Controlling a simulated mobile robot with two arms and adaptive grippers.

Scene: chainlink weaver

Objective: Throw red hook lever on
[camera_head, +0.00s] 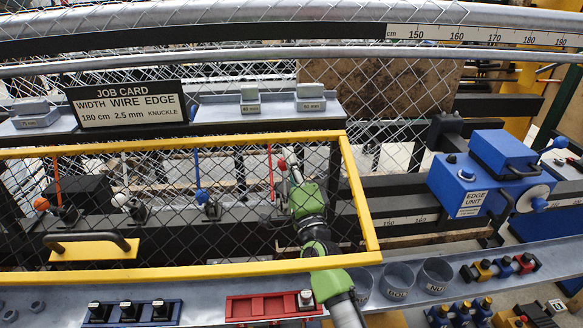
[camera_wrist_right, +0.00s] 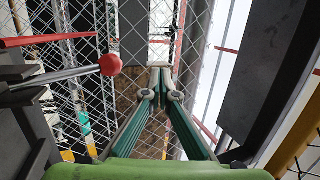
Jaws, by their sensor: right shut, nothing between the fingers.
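The red hook lever is at the right end of a row of levers behind the yellow-framed mesh. Its red ball knob (camera_head: 281,164) shows small and partly hidden beside my right gripper (camera_head: 290,158) in the head view. In the right wrist view the red ball (camera_wrist_right: 110,64) sits on the end of a grey rod, left of the fingers and apart from them in the picture. My right gripper (camera_wrist_right: 160,78) has its fingertips together, with nothing between them. My left gripper is not in view.
Blue (camera_head: 201,196), white (camera_head: 121,199) and orange (camera_head: 41,203) knobs stand left of it. A yellow guard frame (camera_head: 358,195) with mesh surrounds the row. The blue edge unit (camera_head: 470,188) is on the right. A red tray (camera_head: 262,308) and cups (camera_head: 435,275) line the front.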

